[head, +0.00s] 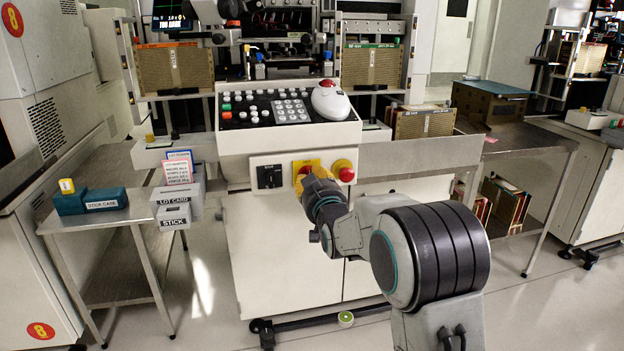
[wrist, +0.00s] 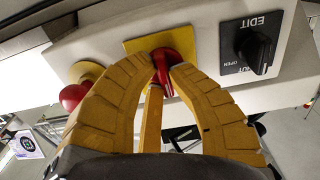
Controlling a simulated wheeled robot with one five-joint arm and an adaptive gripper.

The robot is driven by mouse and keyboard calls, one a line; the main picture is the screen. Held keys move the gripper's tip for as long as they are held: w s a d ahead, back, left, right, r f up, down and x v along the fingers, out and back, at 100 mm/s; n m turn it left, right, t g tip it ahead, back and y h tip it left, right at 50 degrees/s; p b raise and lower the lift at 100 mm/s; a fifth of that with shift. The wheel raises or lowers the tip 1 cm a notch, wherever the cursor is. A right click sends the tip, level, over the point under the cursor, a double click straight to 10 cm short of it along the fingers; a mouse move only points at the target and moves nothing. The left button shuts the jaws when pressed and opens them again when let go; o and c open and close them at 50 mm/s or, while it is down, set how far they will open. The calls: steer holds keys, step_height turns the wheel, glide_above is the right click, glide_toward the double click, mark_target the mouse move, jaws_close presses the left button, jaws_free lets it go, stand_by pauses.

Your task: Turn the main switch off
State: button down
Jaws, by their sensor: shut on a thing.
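The main switch is a red rotary handle (wrist: 163,62) on a yellow plate (wrist: 134,46), mounted on the front of the white machine console. In the head view the yellow plate (head: 299,164) shows at the middle of the console front, with the handle mostly hidden by my gripper (head: 307,177). The lower part of the handle is between the fingertips. The handle's exact angle is hard to tell.
A red mushroom button (head: 346,174) on a yellow base sits right of the switch in the head view. A black selector knob (head: 269,177) is to its left. Side tables flank the console.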

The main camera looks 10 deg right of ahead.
steer(key=c, duration=1.1)
jaws_free()
steer(key=shift+a, duration=0.1)
steer(key=shift+c, duration=0.2)
steer(key=s, duration=1.2)
steer(key=s+r+g+p, duration=1.4)
steer(key=s+r+p, duration=1.5)
steer(key=p, duration=1.3)
steer(key=s, duration=0.3)
steer(key=shift+s+g, duration=0.25)
steer(key=shift+g, duration=0.05)
